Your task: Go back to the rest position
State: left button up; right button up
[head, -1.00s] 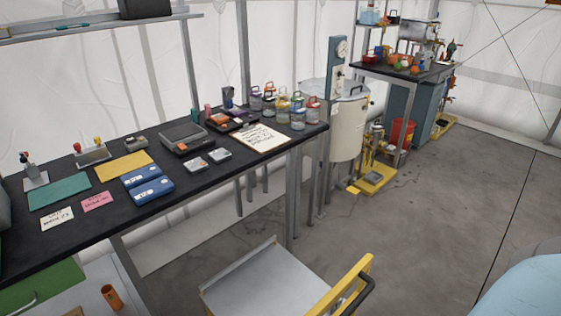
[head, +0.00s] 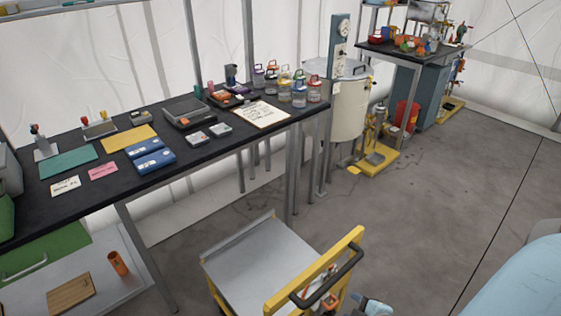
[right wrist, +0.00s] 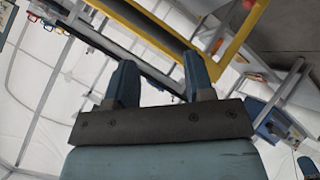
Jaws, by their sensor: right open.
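My right gripper (right wrist: 158,72) shows in the right wrist view with its two blue fingers spread apart and nothing between them. Beyond the fingers is the yellow rail of a cart. In the head view a small blue-grey part of my right gripper (head: 372,306) shows at the bottom edge, just right of the cart (head: 262,265). My light blue right arm fills the lower right corner. My left gripper is in neither view.
A black workbench (head: 75,204) with blue binders (head: 153,158), stamps, a clipboard (head: 262,114) and several jars runs along the left. A cylindrical tank (head: 349,110) stands past its end. Grey floor (head: 430,220) is open to the right of the cart.

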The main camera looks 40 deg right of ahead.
jog(key=a+r+m+g+y, duration=0.3)
jog(key=a+r+m+g, duration=0.35)
jog(key=a+r, duration=0.5)
jog(key=w+a+f+n+t+y+p, duration=0.1)
jog(key=w+a+t+p, duration=0.4)
jog(key=p, duration=0.6)
jog(key=shift+a+f+t+y+p, duration=0.4)
jog(key=shift+a+f+t+y, duration=0.35)
jog(key=shift+a+t, duration=0.3)
